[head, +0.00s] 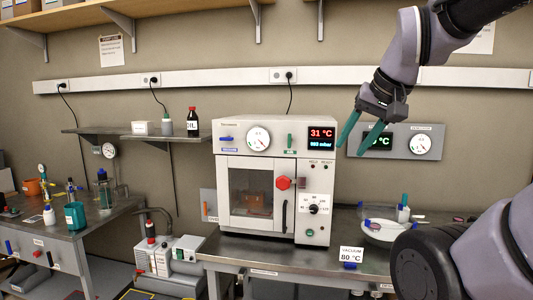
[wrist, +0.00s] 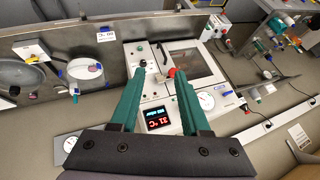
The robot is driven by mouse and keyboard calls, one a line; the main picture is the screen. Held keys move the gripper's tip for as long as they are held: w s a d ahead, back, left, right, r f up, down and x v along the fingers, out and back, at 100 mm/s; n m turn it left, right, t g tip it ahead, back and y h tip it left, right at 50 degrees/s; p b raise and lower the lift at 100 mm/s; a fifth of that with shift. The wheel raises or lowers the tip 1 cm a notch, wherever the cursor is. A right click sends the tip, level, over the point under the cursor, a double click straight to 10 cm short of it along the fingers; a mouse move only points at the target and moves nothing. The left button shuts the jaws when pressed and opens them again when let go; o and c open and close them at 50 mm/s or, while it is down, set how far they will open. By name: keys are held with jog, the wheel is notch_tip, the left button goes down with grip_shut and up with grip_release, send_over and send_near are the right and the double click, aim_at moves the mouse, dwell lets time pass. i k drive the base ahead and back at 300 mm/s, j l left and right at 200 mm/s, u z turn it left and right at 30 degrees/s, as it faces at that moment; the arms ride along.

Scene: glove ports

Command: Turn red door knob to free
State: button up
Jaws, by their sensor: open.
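The red door knob (head: 283,183) sits at the right edge of the windowed door (head: 223,185) on the front of a white vacuum oven (head: 265,137). The door looks closed. In the wrist view the knob (wrist: 172,72) shows near the tip of the right-hand finger, partly hidden by it. My gripper (head: 355,148) has teal fingers, which are apart and empty. It hangs in the air up and to the right of the knob, not touching it. In the wrist view the fingers (wrist: 159,71) point toward the oven front.
The oven display (head: 321,138) reads 31 °C. A black handle (head: 284,216) is below the knob, and a dial (head: 314,208) is to its right. A white dish (head: 383,231) and a VACUUM 80 °C sign (head: 351,256) stand on the bench right of the oven. A pump (head: 180,258) is at lower left.

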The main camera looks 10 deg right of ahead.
aim_at(283, 182)
jog(key=j, duration=0.7)
jog(key=i+j, duration=0.15)
jog(key=j, duration=0.6)
jog(key=z, duration=0.05)
